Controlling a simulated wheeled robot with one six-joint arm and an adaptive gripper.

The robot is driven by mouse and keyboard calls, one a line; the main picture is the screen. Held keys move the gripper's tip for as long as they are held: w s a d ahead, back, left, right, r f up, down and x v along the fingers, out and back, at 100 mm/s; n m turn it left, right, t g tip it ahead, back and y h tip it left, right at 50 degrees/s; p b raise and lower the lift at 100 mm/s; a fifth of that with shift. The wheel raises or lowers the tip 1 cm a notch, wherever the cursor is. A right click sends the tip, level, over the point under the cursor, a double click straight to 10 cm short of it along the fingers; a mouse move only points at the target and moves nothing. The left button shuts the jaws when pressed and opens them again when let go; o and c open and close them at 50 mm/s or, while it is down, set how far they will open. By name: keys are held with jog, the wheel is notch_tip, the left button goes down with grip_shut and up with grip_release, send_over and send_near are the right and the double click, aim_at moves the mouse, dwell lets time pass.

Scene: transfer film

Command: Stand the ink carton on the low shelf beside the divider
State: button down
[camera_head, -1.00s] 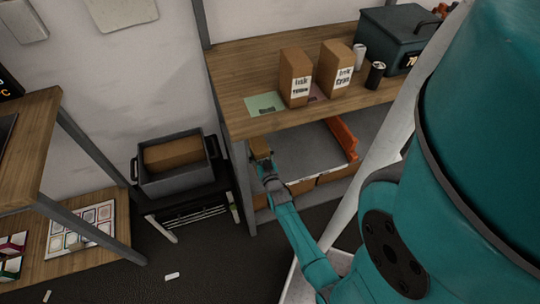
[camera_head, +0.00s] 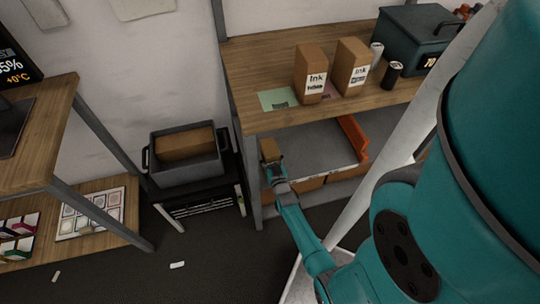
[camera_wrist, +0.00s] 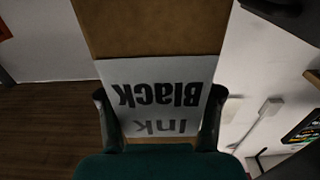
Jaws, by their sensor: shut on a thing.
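The brown ink carton (camera_wrist: 150,28) fills the wrist view, its white label reading "Ink Black" upside down there. My gripper (camera_wrist: 160,118) is shut on it, one finger on each side of the label. In the head view the carton (camera_head: 269,150) shows small above my gripper (camera_head: 278,172), at the left front of the low shelf (camera_head: 312,152). The orange divider (camera_head: 352,138) stands on that shelf to the right, apart from the carton. I cannot tell whether the carton touches the shelf.
The upper shelf (camera_head: 240,60) overhangs the low one and bears two ink cartons, two cans and a dark toolbox (camera_head: 415,38). A grey post (camera_head: 254,185) stands just left of the carton. A grey crate (camera_head: 185,170) holds a brown box at the left.

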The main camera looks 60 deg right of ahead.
jog(key=shift+c, duration=0.5)
grip_release()
jog(key=v, duration=1.2)
jog(key=s+a+r+n+t+y, duration=0.1)
jog(key=s+a+r+n+y, duration=0.15)
jog(key=a, duration=0.45)
jog(key=s+a+r+n+t+y, duration=0.1)
jog(key=s+a+r+y, duration=0.1)
jog(key=a+r, duration=0.35)
jog(key=s+a+r+n+t+y, duration=0.1)
jog(key=s+a+r+y, duration=0.1)
jog(key=a, duration=0.7)
jog(key=s+a+r+n+y, duration=0.2)
jog(key=s+a+r+y, duration=0.1)
jog(key=r, duration=0.6)
jog(key=s+a+r+n+y, duration=0.3)
jog(key=s+a+r, duration=0.3)
jog(key=r, duration=0.3)
jog(key=shift+s+a+r+y, duration=0.25)
jog(key=shift+a+r+y, duration=0.15)
jog(key=shift+a+y, duration=0.15)
